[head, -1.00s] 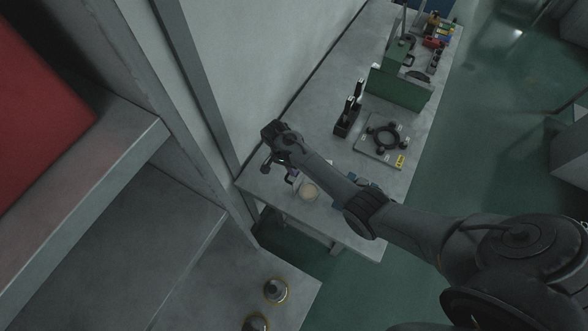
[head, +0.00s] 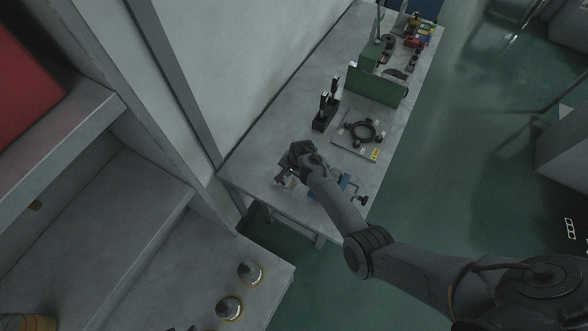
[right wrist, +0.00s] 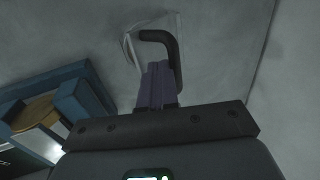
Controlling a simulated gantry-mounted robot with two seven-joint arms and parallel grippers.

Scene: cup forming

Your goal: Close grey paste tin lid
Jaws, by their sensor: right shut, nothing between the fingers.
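My right gripper (head: 287,180) is low over the near left end of the grey workbench (head: 245,165). In the right wrist view its purple fingers (right wrist: 157,86) are together, with nothing between them. A black bent bar (right wrist: 166,42) shows just beyond the fingertips; I cannot tell whether they touch. Behind it is a pale, thin-edged shape (right wrist: 130,45), too faint to identify. I cannot make out the grey paste tin or its lid for certain; my right arm and gripper cover part of that area in the head view. My left gripper is not in view.
A blue clamp-like fixture (head: 350,187) stands close to my right forearm. Further along are a black holder with upright tools (head: 325,115), a plate with a dark ring (head: 352,138) and a green stand (head: 375,90). Two bottles (head: 250,272) stand on a lower left surface.

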